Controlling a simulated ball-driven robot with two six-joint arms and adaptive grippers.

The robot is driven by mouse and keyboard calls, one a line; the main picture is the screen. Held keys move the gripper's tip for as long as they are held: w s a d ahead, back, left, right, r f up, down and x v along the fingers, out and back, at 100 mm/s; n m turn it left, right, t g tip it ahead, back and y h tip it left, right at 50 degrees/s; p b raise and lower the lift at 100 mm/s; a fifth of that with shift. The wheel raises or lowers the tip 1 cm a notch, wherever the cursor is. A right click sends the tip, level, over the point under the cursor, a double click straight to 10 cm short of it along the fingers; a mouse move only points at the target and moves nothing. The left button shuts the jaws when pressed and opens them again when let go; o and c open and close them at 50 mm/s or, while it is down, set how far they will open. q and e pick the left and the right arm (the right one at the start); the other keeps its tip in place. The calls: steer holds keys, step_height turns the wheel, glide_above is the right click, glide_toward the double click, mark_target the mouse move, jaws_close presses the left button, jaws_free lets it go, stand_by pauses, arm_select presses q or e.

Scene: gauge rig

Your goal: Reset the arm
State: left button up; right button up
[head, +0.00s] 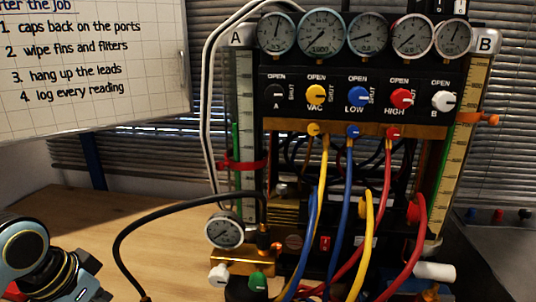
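Part of my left arm, with pale blue and black joints, shows in the head view at the bottom left corner. It is left of the gauge rig (353,100) and apart from it. The end of this arm runs out of the frame, and I see no gripper fingers on it. My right arm and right gripper do not show.
The rig carries several dials, knobs and coloured hoses. A black hose (125,238) arches over the wooden table (175,225) towards a small gauge (223,229) on a brass block. A whiteboard (90,65) hangs at upper left.

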arm_select(q)
steer(key=s+d+r+n+y, duration=0.1)
steer(key=s+r, duration=0.1)
steer(key=s, duration=0.6)
steer(key=s+d+r+n+y, duration=0.1)
steer(key=s+d+r+n, duration=0.1)
steer(key=s, duration=0.7)
step_height(320, 180, down, 35)
steer(key=s+a+g+b, duration=0.2)
steer(key=s+a+b, duration=0.1)
steer(key=b, duration=0.4)
steer(key=s+f+g+b, duration=0.1)
steer(key=s+f+b, duration=0.3)
steer(key=s+f, duration=1.2)
step_height(320, 180, down, 2)
steer(key=shift+s+a+f, duration=0.25)
steer(key=shift+s+a, duration=0.05)
steer(key=shift+a, duration=0.1)
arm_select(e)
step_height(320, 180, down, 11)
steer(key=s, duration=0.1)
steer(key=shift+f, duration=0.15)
arm_select(q)
steer(key=shift+s, duration=0.35)
steer(key=shift+c, duration=0.2)
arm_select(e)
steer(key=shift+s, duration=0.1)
